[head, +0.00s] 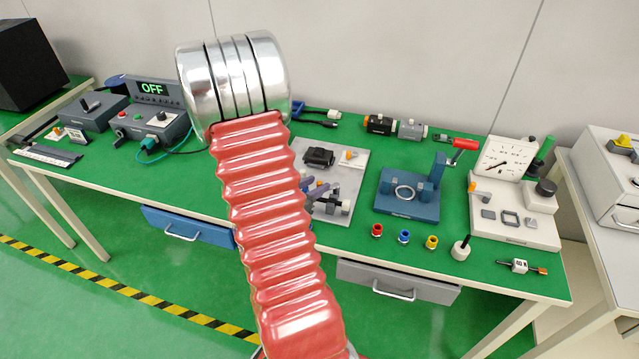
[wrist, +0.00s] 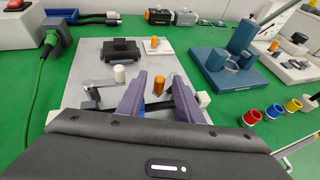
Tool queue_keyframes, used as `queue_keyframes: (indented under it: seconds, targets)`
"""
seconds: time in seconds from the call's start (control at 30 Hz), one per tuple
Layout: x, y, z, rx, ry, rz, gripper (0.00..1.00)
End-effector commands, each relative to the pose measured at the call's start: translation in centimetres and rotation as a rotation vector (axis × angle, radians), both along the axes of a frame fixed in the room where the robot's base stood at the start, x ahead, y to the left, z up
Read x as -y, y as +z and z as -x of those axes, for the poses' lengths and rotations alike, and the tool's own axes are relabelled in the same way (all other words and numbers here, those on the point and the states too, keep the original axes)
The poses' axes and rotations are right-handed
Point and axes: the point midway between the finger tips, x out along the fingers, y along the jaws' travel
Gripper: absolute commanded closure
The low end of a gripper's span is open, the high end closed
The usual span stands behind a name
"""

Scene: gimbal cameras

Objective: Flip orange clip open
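A light grey plate (wrist: 84,67) lies on the green bench. An upright orange peg-like part (wrist: 158,84) shows on it in the wrist view, and a smaller orange piece (wrist: 154,42) stands on a white block farther back. I cannot tell for sure which is the clip. My gripper (wrist: 158,92) is open, its two purple fingers on either side of the nearer orange part with a gap each side.
A black block (wrist: 121,50) and a grey lever with a white knob (wrist: 119,73) share the plate. A blue fixture (head: 408,194) with a red-handled lever stands to the right. Red, blue and yellow rings (head: 404,237) lie in front of it. A control box (head: 152,125) stands left.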

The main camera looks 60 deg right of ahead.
Motion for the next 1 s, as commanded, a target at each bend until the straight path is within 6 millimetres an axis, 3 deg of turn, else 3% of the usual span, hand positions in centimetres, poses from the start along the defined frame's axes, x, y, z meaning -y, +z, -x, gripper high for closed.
queue_keyframes:
  seconds: [0.2, 0.57, 1.0]
  targets:
    - [2.0, -0.9, 0.3, 0.000, -0.001, -0.001, 0.67]
    - [2.4, -1.0, 0.4, 0.000, 0.000, 0.000, 0.67]
    - [2.4, -1.0, 0.4, 0.000, 0.000, 0.000, 0.98]
